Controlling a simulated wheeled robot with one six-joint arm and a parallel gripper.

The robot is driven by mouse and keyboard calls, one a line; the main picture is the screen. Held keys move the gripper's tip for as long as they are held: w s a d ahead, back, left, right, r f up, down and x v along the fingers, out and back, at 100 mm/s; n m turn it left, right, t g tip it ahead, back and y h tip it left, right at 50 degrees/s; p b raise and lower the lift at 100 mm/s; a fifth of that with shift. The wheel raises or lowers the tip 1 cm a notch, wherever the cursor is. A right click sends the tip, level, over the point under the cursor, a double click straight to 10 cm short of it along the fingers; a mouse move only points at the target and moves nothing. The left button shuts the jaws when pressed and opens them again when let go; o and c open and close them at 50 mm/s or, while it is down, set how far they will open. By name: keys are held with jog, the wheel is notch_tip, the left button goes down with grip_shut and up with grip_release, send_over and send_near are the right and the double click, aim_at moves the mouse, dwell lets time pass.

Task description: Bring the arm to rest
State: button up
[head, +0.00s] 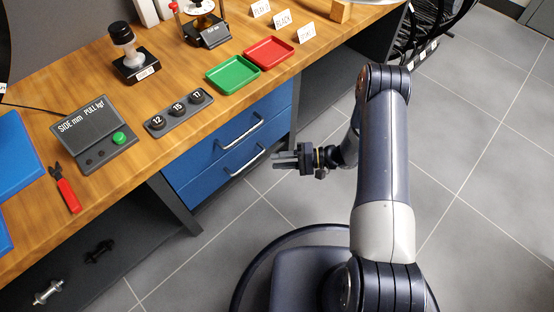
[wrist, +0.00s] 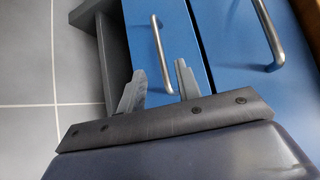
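My gripper (head: 285,159) is at the middle of the head view, in free air in front of the blue drawers and below the bench top. Its two fingers point left, toward the drawer fronts. In the wrist view my gripper (wrist: 156,84) has its two grey fingers apart, with nothing between them but the drawer front behind. It appears to touch nothing. My arm reaches up from the bottom right and bends back down to the gripper.
The wooden bench (head: 170,65) carries a green tray (head: 231,75), a red tray (head: 268,52), a numbered block (head: 178,113), a display box (head: 93,139) and red-handled pliers (head: 64,188). Blue drawers (head: 228,146) have protruding metal handles. Grey floor (head: 470,170) is open to the right.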

aim_at(247, 164)
jog(key=a+b, duration=0.1)
jog(key=a, duration=0.2)
jog(key=a+f+b, duration=0.1)
jog(key=a, duration=0.3)
jog(key=s+a+b, duration=0.1)
jog(key=a, duration=0.2)
jog(key=shift+s+a+f+b, duration=0.1)
jog(key=shift+a+f+b, duration=0.2)
jog(key=shift+a+f, duration=0.1)
jog(key=s+d, duration=0.2)
jog(key=d, duration=0.1)
jog(key=shift+s+d+r, duration=0.1)
jog(key=shift+s+r, duration=0.05)
jog(key=shift+s, duration=0.05)
